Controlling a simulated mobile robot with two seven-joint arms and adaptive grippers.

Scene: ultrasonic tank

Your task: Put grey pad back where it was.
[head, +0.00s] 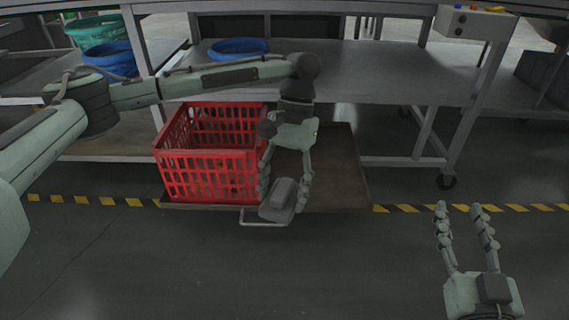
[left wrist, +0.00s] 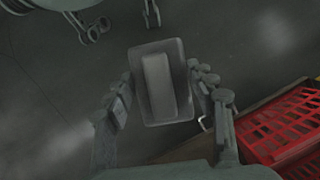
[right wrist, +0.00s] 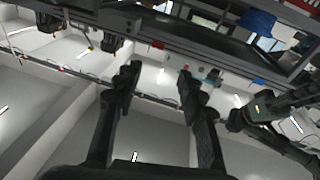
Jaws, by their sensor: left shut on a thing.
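The grey pad (head: 277,207) is between the fingers of my left gripper (head: 283,190), which is shut on it. In the head view it is in front of the red crate, near the front edge of the flat trolley. The left wrist view shows the pad (left wrist: 158,85) as a dark rectangle with a lighter raised bar, and the left gripper's fingers (left wrist: 160,92) at its two sides. My right gripper (head: 462,240) is open and empty at the lower right of the head view. It also shows open in the right wrist view (right wrist: 160,80).
A red crate (head: 208,187) stands on the flat brown trolley (head: 340,175), whose right part is bare. Behind is a grey metal table (head: 380,75) with a blue ring-shaped basin (head: 238,47). A control box (head: 475,22) is at upper right. The floor in front is clear.

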